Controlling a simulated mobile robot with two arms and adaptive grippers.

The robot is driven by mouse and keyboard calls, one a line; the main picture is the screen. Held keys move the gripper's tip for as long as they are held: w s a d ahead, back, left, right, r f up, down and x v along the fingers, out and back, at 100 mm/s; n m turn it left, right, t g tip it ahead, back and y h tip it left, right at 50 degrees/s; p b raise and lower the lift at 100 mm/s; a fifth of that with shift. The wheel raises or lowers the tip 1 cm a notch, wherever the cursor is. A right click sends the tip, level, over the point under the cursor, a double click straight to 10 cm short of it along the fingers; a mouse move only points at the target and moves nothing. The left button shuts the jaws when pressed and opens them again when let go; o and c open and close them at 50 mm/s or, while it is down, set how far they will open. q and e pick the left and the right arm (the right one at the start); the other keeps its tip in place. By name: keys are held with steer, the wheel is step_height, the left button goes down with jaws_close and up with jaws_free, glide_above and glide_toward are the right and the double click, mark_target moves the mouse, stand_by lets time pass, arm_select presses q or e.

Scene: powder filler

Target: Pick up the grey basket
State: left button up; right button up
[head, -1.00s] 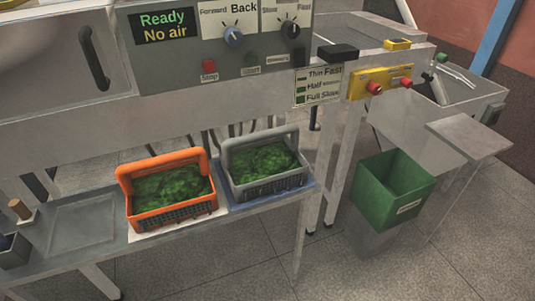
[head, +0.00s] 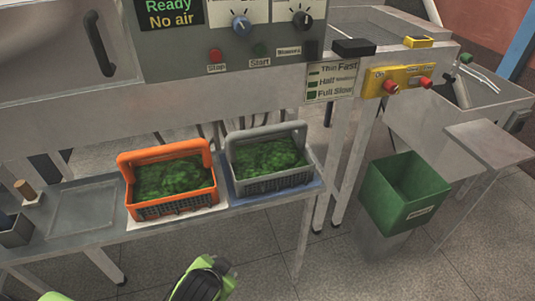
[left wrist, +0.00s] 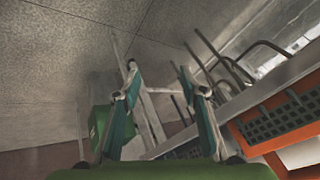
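The grey basket (head: 271,183) stands upright on a blue mat on the low shelf in the head view, filled with green leafy stuff. Its raised handle (head: 265,131) runs along the back. In the left wrist view, my left gripper (left wrist: 165,80) is open, its two teal-padded fingers apart with nothing between them. A slatted grey strip low behind the right finger may be part of the grey basket; it is mostly hidden. A green and black part of my arm shows at the bottom of the head view, in front of and below the shelf. My right gripper is not clearly seen.
An orange basket (head: 172,208) of the same stuff stands just left of the grey one; it also shows in the left wrist view (left wrist: 285,125). The machine's control panel (head: 240,42) overhangs behind. A green bin (head: 402,195) is at right. Floor before the shelf is open.

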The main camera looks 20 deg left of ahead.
arm_select(q)
steer(key=w+r+m+t+y, duration=0.2)
steer(key=w+r+m+t, duration=0.25)
steer(key=w+r, duration=0.6)
steer(key=m+t, duration=0.6)
steer(key=t, duration=0.1)
glide_toward(267, 132)
steer(key=shift+g+y, duration=0.25)
steer(key=shift+y, duration=0.05)
steer(key=x, duration=0.2)
steer(key=p+x, duration=0.1)
steer(key=x, duration=0.2)
steer(key=shift+w+r, duration=0.15)
steer(key=shift+r, duration=0.1)
steer(key=shift+x, duration=0.8)
steer(key=shift+f+p+x, duration=0.2)
steer(key=shift+p+x, duration=0.1)
steer(key=shift+x, duration=0.85)
steer(key=shift+f+p+x, duration=0.2)
steer(key=shift+p+x, duration=0.05)
steer(key=shift+x, duration=0.95)
steer(key=shift+d, duration=0.2)
jaws_close()
steer(key=shift+r, duration=0.2)
